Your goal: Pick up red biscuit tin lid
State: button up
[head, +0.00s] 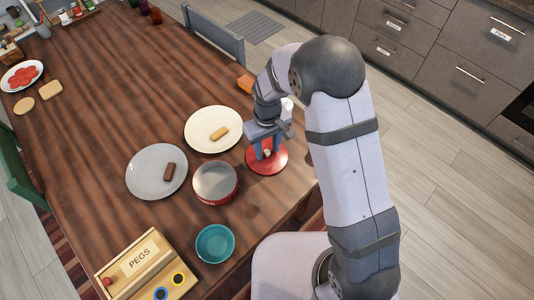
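The red biscuit tin lid (257,167) lies flat on the wooden table near its right edge, with a small pale knob at its middle. My gripper (267,153) points down over the lid. Its two blue-grey fingers are apart, one to each side of the knob, with a gap showing between them. I cannot tell whether the fingertips touch the knob or the lid. The red biscuit tin (216,197), grey inside, stands open to the left of the lid.
A white plate (196,138) and a grey plate (147,185), each with a biscuit, lie left. A teal bowl (215,244) and a PEGS box (140,262) stand in front. An orange block (245,84) lies behind. The table's middle left is clear.

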jog(key=shift+f, duration=0.35)
grip_shut()
jog(key=shift+r, duration=0.1)
